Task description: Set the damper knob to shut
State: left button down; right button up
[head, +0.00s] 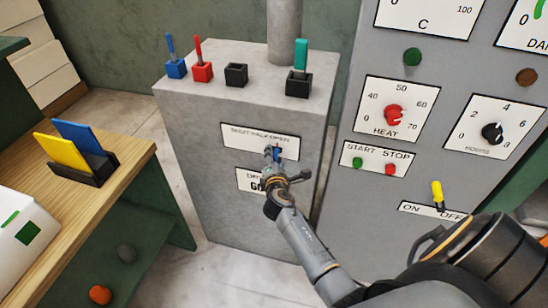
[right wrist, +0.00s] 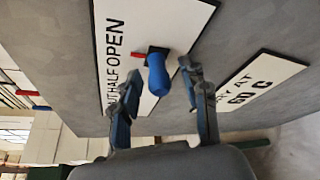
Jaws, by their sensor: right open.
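The damper knob (right wrist: 157,74) is blue and stands out from a white plate marked SHUT HALF OPEN (right wrist: 115,65) on a grey cabinet. In the right wrist view its red pointer (right wrist: 139,56) points toward the lettering, near the end of HALF and the start of OPEN. In the head view the knob (head: 278,150) shows small and partly covered by my gripper. My right gripper (right wrist: 160,78) is open, with a finger on either side of the knob; I cannot tell whether they touch it. My left gripper is out of view.
A DRY AT 60 C card (right wrist: 250,83) is below the plate. Several coloured holders stand on the cabinet top (head: 215,95). A panel with HEAT (head: 393,115) and HOURS (head: 492,132) dials, and an ON/OFF switch (head: 437,192), is at right. A wooden bench (head: 75,225) is at left.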

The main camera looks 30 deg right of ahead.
aim_at(238, 143)
jog(key=shift+c, duration=0.5)
grip_shut()
jog(key=w+a+b, duration=0.2)
jog(key=w, duration=0.1)
jog(key=w+a+b, duration=0.2)
jog(key=w+a, duration=0.1)
jog(key=w+a+b, duration=0.2)
jog(key=w, duration=0.1)
jog(key=shift+a+f, duration=0.2)
jog(key=shift+a, duration=0.15)
jog(key=shift+w+a+r, duration=0.15)
jog(key=shift+r, duration=0.15)
